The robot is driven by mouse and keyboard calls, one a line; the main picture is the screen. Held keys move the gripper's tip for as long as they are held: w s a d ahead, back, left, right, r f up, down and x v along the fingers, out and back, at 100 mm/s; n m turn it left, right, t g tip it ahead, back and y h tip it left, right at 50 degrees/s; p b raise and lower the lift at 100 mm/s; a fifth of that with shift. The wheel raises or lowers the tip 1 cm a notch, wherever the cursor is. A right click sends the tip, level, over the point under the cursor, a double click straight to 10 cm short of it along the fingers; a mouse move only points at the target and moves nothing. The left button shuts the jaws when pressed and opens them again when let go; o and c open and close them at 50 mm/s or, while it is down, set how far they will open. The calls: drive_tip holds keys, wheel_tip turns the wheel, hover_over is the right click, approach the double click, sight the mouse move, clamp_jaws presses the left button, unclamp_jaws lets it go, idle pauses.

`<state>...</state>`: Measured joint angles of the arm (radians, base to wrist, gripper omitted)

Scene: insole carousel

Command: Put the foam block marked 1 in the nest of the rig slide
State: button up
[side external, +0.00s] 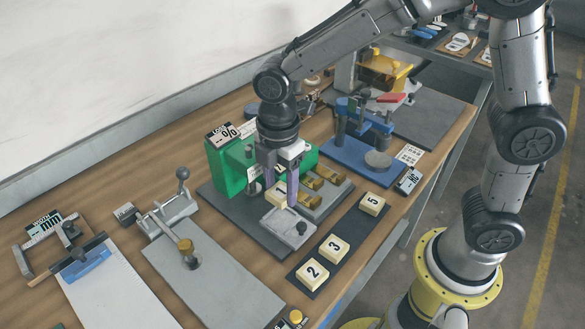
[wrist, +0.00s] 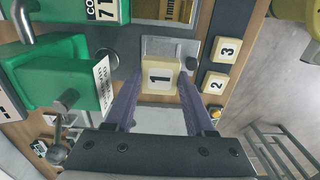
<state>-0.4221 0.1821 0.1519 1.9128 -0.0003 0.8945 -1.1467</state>
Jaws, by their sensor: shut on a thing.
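The cream foam block marked 1 (wrist: 160,75) is held between the two purple fingers of my gripper (wrist: 160,88), with its number facing the wrist camera. In the side view my gripper (side external: 281,194) points down beside the green rig, and the block (side external: 279,190) shows partly between the fingers. The light grey rig slide (side external: 284,227) lies below and just in front of the fingers, with a small dark knob on it. In the wrist view grey plate shows beyond and behind the block. The nest is not clearly seen, and I cannot tell how high the block is above the slide.
The green rig housing (side external: 225,166) stands close on the left of my gripper, with brass parts (side external: 325,176) on its right. Blocks 2 (side external: 312,273), 3 (side external: 334,247) and 5 (side external: 372,203) sit on a dark strip (side external: 352,225). A grey clamp plate (side external: 225,285) lies at the front left.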

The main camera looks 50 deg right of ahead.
sight(282, 220)
drive_tip(key=shift+f, duration=2.8)
drive_tip(key=shift+f, duration=0.45)
drive_tip(key=o, duration=1.4)
drive_tip(key=shift+s, duration=0.1)
drive_tip(key=shift+r, duration=0.1)
